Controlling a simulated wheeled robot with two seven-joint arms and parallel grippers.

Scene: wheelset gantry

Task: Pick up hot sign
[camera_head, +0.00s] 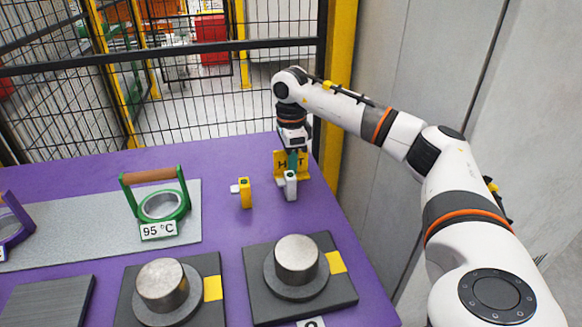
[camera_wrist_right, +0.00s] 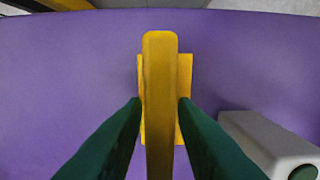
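The hot sign (camera_head: 281,158) is a yellow plate with dark lettering, standing near the far right corner of the purple table. My right gripper (camera_head: 292,160) points down at it and covers part of the lettering. In the right wrist view the sign (camera_wrist_right: 160,75) shows as a yellow upright bar with a wider yellow part behind it. The two green fingers of my right gripper (camera_wrist_right: 160,108) lie on either side of the bar, with their tips very close to its edges. Whether they press on it is unclear. My left gripper is not in view.
A white and grey block (camera_head: 290,186) stands just in front of the sign, also in the right wrist view (camera_wrist_right: 265,145). A yellow block (camera_head: 245,193) is to its left. A mesh fence (camera_head: 200,100) is behind.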

